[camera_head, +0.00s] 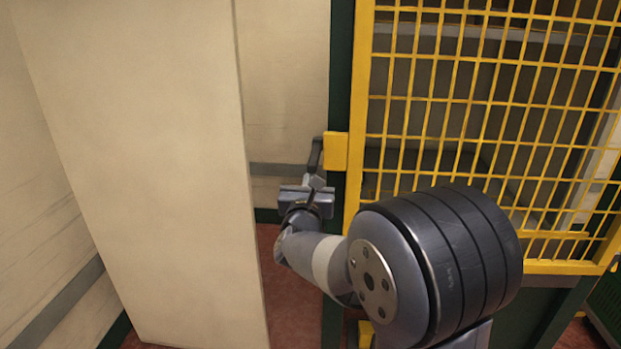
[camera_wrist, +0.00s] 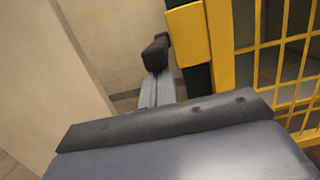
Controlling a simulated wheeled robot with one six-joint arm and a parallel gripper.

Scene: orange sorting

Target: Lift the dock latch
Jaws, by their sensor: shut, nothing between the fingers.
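The dock latch is a dark lever (camera_head: 316,154) that sticks out to the left of a yellow block (camera_head: 336,151) on the gate's left edge and bends downward. In the wrist view the lever (camera_wrist: 155,52) stands straight ahead of my fingers, beside the yellow block (camera_wrist: 188,35). My gripper (camera_head: 317,181) is just below the lever's lower end. Its grey fingers (camera_wrist: 158,88) are together and empty in the wrist view. Their tips appear very close to the lever's end. I cannot tell whether they touch it.
A yellow mesh gate (camera_head: 480,100) in a dark green frame fills the right. A tall beige panel (camera_head: 150,170) stands close on the left. A narrow gap with reddish floor (camera_head: 277,290) lies between them. A pale wall (camera_head: 285,80) with a grey strip is behind.

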